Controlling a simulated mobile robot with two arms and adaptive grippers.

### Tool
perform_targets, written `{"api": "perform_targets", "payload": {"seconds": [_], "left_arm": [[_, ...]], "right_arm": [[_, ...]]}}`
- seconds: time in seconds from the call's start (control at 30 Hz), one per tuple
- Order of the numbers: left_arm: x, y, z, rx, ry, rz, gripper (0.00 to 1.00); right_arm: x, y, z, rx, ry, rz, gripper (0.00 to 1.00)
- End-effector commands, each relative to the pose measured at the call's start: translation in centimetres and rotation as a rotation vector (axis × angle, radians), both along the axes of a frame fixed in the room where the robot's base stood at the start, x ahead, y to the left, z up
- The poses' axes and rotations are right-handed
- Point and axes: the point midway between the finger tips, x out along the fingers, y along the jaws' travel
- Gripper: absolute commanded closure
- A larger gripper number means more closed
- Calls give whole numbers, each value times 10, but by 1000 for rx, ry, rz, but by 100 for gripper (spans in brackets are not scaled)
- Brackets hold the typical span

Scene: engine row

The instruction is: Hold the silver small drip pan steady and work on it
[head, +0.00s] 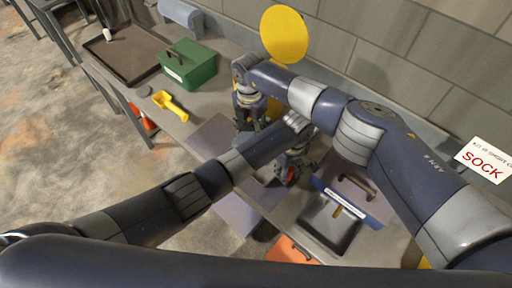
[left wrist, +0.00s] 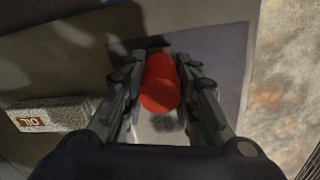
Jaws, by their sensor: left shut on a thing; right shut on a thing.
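My left gripper (head: 291,170) is shut on a red cylinder, which shows between its fingers in the left wrist view (left wrist: 161,84). My left gripper also shows in the left wrist view (left wrist: 162,80). A pale surface with a dark patch lies just beyond the cylinder; I cannot tell whether it is the silver small drip pan. My right gripper (head: 249,112) is further left in the head view, pointing down over the bench. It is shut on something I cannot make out. My arms hide much of the work spot.
A grey-purple mat (head: 211,137) lies on the bench. A green box (head: 190,68), a yellow tool (head: 168,104) and a dark tray (head: 112,58) are to the left. A black-rimmed pan (head: 322,232) and a blue-fronted box (head: 343,202) are at the right. A block wall backs the bench.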

Motion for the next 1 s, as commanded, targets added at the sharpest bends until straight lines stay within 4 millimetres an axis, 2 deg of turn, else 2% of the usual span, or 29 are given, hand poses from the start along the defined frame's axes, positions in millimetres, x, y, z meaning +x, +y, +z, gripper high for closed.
{"api": "perform_targets", "payload": {"seconds": [0.37, 0.4, 0.5, 0.83, 1.0], "left_arm": [[0, 0, 0, 0, 0, 0, 100], [0, 0, 0, 0, 0, 0, 69], [0, 0, 0, 0, 0, 0, 50], [0, 0, 1, -1, -1, 0, 50], [1, -1, 14, -3, -1, 0, 50]], "right_arm": [[0, 0, 0, 0, 0, 0, 73], [0, 0, 0, 0, 0, 0, 73], [0, 0, 0, 0, 0, 0, 73], [0, 0, 0, 0, 0, 0, 73], [0, 0, 0, 0, 0, 0, 73]]}}
